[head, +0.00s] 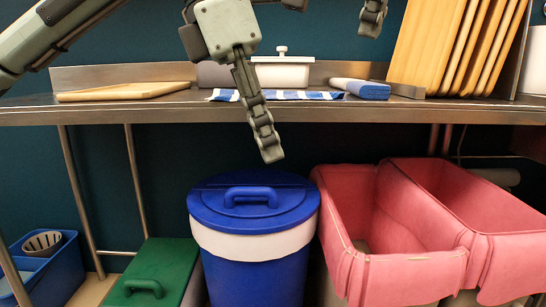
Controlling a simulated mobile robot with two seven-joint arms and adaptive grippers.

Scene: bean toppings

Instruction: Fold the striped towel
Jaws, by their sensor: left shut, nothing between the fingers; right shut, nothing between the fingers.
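The blue-and-white striped towel (306,95) lies on the metal counter (170,108), near its front edge. My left gripper (268,150) is shut and empty. It points down in front of the counter, its fingertips below the counter's edge, and its fingers cover part of the towel in the picture. My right gripper (372,18) is shut and empty, high at the top edge of the view, above and right of the towel. Most of the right arm is out of view.
On the counter are a wooden board (125,92), a white lidded container (282,72), a blue cloth-like item (362,89) and upright boards (440,45). Below stand a blue lidded bin (253,265), pink-lined bins (405,275), a green lid (150,270) and a blue caddy (55,275).

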